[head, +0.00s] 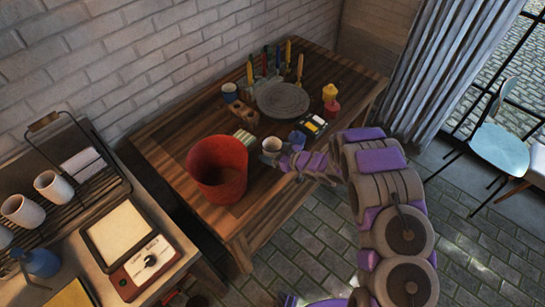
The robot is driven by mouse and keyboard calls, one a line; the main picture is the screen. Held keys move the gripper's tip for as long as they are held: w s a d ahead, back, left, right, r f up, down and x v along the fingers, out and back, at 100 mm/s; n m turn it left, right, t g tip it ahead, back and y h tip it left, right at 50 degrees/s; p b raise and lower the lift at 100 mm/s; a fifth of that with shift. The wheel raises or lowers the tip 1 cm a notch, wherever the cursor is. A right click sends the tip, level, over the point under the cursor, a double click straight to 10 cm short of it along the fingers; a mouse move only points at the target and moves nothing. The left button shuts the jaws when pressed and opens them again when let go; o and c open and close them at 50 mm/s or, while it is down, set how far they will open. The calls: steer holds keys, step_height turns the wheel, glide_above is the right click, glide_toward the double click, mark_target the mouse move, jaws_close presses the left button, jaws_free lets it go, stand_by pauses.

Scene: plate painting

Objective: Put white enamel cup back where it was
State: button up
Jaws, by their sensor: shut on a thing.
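The white enamel cup (271,147) is upright near the front edge of the wooden table (172,163), just right of a large red bucket (217,170). My gripper (283,151) reaches in from the right and is shut on the cup's right side. The fingertips are small and partly hidden here. I cannot tell whether the cup's base touches the table or is slightly above it.
A round grey disc (283,101) lies behind the cup, with upright coloured tools behind it. A paint set (313,126), red and yellow bottles (331,97), a pale block stack (246,138) and another cup (230,93) stand around. Mugs (53,187) sit on the left counter.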

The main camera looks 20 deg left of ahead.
step_height(320, 180, down, 3)
steer(key=shift+r+b, duration=0.1)
steer(key=shift+b, duration=0.25)
steer(key=o, duration=1.1)
steer(key=shift+d+r, duration=0.1)
steer(key=p+v, duration=0.2)
steer(key=v, duration=1)
steer(key=shift+w, duration=0.1)
